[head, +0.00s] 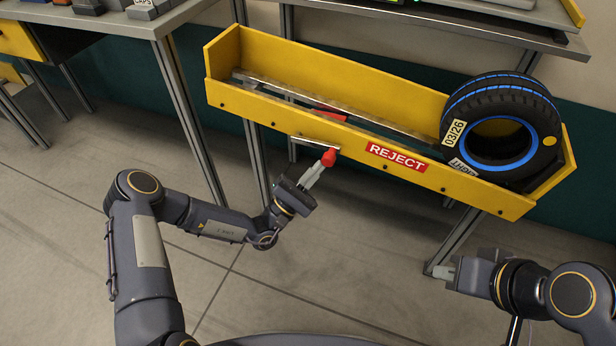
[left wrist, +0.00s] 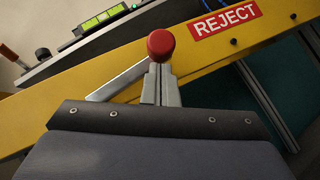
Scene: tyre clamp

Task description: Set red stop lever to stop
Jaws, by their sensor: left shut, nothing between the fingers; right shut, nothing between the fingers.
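The red stop lever's round knob (head: 329,158) shows at the front of the yellow reject trough in the head view. A metal plate or arm (head: 308,141) lies by the knob against the trough's front wall. My left gripper (head: 318,170) is shut with its fingertips right at the knob. In the left wrist view the red knob (left wrist: 161,45) stands just beyond the tips of the shut fingers (left wrist: 160,78); I cannot tell whether they touch. My right gripper (head: 440,272) is shut and empty, low at the right, away from the lever.
The yellow trough (head: 235,92) carries a red REJECT label (head: 396,157). A black tyre with blue rings (head: 500,125) rests in its right end. A grey table (head: 150,25) stands at upper left. The floor in front is clear.

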